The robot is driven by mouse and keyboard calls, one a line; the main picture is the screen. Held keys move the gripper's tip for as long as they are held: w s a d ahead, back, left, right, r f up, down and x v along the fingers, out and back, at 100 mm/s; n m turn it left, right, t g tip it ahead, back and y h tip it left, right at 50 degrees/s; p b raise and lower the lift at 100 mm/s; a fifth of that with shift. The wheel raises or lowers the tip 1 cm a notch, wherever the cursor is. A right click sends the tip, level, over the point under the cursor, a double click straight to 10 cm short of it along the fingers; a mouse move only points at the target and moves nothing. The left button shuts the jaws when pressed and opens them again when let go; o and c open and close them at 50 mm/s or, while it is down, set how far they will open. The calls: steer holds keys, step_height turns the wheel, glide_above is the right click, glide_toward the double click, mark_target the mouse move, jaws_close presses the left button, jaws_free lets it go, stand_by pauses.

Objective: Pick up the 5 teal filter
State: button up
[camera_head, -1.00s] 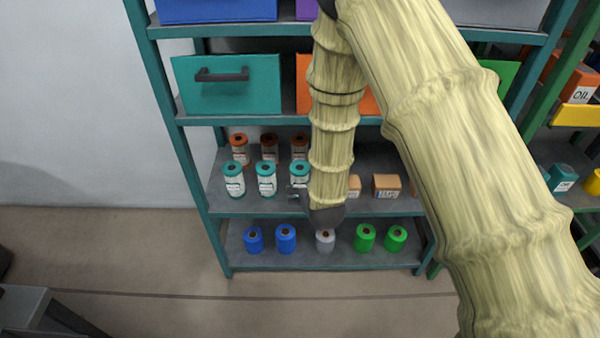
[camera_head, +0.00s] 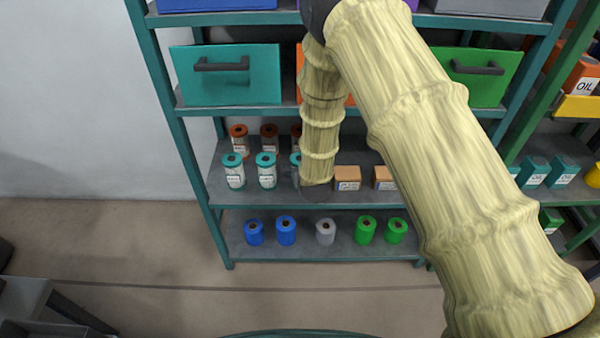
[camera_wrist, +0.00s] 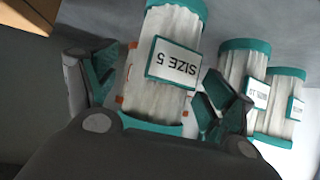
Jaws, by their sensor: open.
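The teal-capped filter labelled SIZE 5 (camera_wrist: 170,62) has a white pleated body and shows upside down in the wrist view. My gripper (camera_wrist: 158,92) is open, with one finger on each side of this filter. The right finger is very close to its side; I cannot tell whether they touch. In the head view, three teal-capped filters stand in a row on the middle shelf: the left one (camera_head: 233,171), the centre one (camera_head: 266,171) and the right one (camera_head: 295,160), which my arm partly covers. My fingers are hidden there.
Two more teal-capped filters (camera_wrist: 243,78) (camera_wrist: 284,108) stand to the right in the wrist view. Orange-capped filters (camera_head: 239,138) stand behind the teal row. Cardboard boxes (camera_head: 347,178) are close on the right. Blue, grey and green spools stand on the lower shelf (camera_head: 300,252).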

steer(key=shift+w+f, duration=0.25)
steer(key=shift+w, duration=0.1)
steer(key=c, duration=1.3)
steer(key=shift+o, duration=0.2)
